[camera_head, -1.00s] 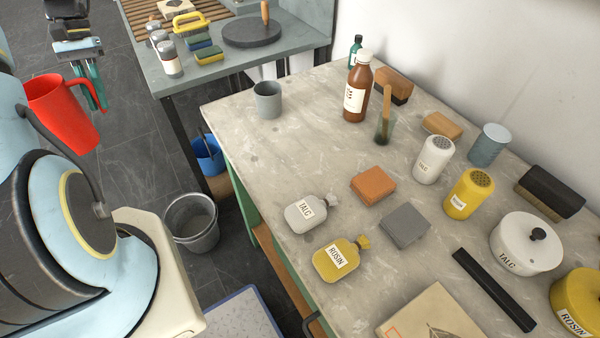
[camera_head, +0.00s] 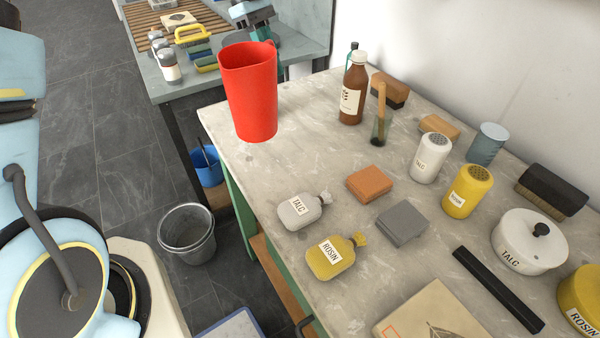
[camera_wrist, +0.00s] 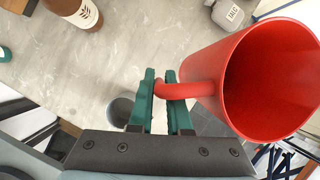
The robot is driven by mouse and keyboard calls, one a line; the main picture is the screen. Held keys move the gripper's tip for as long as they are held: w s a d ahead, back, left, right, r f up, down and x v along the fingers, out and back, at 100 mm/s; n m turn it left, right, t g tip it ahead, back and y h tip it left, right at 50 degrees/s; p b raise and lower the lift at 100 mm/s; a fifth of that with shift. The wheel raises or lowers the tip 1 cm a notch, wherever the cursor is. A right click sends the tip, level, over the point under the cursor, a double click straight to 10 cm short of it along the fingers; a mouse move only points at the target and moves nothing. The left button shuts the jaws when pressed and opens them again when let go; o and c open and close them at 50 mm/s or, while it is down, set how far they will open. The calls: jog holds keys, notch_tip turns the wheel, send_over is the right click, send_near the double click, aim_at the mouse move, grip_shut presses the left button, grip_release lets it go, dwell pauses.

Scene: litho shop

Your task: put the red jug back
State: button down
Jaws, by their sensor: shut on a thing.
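The red jug (camera_head: 250,92) is over the far-left corner of the stone-topped table (camera_head: 330,240) in the head view, roughly upright. I cannot tell whether its base touches the table. My gripper (camera_wrist: 163,88) is shut on the jug's handle in the wrist view, with its green fingers on either side. The jug's open mouth (camera_wrist: 272,80) shows to the right there, and it looks empty. In the head view my gripper is behind the jug and mostly hidden. A grey cup (camera_wrist: 121,108) stands beside the fingers in the wrist view; the jug hides it in the head view.
Talc (camera_head: 300,211) and rosin (camera_head: 330,259) bags lie nearer. A metal bucket (camera_head: 187,233) is on the floor. Bare tabletop lies between jug and bags.

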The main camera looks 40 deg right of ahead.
jog(key=s+d+r+n, duration=0.1)
jog(key=s+d, duration=0.4)
jog(key=s, duration=0.1)
notch_tip(320, 180, down, 10)
jog(key=p, duration=0.1)
jog(key=shift+s+r+h+p, duration=0.2)
jog(key=shift+s+h+p, duration=0.1)
jog(key=shift+p, duration=0.1)
jog(key=shift+a+f, duration=0.1)
jog(key=shift+f, duration=0.05)
jog(key=c, duration=0.9)
grip_release()
jog(key=shift+o, duration=0.2)
